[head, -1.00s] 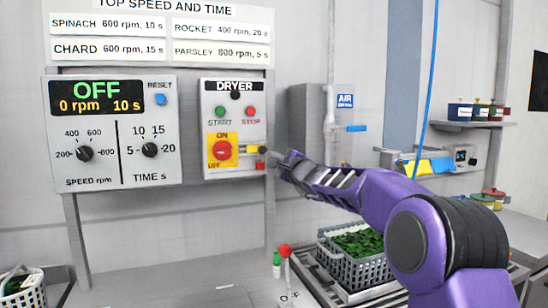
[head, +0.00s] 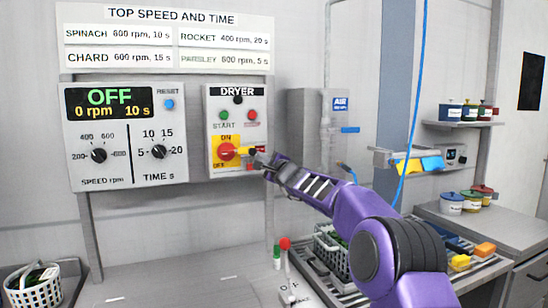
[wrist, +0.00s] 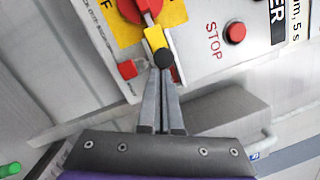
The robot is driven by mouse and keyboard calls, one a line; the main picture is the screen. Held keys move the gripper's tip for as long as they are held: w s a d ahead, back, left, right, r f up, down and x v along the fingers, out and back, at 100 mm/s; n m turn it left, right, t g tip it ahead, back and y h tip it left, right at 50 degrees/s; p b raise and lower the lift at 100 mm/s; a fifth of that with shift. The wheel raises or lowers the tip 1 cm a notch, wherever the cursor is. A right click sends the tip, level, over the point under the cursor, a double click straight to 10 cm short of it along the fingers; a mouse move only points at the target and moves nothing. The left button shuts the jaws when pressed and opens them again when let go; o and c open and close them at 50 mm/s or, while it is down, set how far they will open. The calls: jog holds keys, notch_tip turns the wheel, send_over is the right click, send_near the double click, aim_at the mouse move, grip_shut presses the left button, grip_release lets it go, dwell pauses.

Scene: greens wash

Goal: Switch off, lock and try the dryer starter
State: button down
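The dryer starter (head: 244,108) is a white box with a green start button (head: 224,115), a red stop button (head: 251,115) and a red rotary switch (head: 227,151) on a yellow ON/OFF plate. A yellow slide (wrist: 155,38) with a black knob (wrist: 165,58) sits beside the switch. My gripper (wrist: 163,75) has its fingers together, with the tips at the black knob, touching or nearly so. A small red block (wrist: 128,69), perhaps a lock, is at the box's lower edge. The switch's exact angle is hard to tell.
The speed and time panel (head: 124,175) on the left reads OFF, 0 rpm, 10 s. A red-topped lever (head: 285,244) stands below. A basket (head: 28,285) is at the lower left. My arm partly hides a basket of greens (head: 327,244).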

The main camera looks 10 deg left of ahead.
jog(key=shift+a, duration=0.1)
jog(key=s+d+f+b, duration=0.2)
jog(key=s+d, duration=0.4)
jog(key=d, duration=0.3)
jog(key=shift+d+f+b, duration=0.3)
jog(key=shift+f+b, duration=0.1)
jog(key=shift+f, duration=0.05)
jog(key=shift+s, duration=0.1)
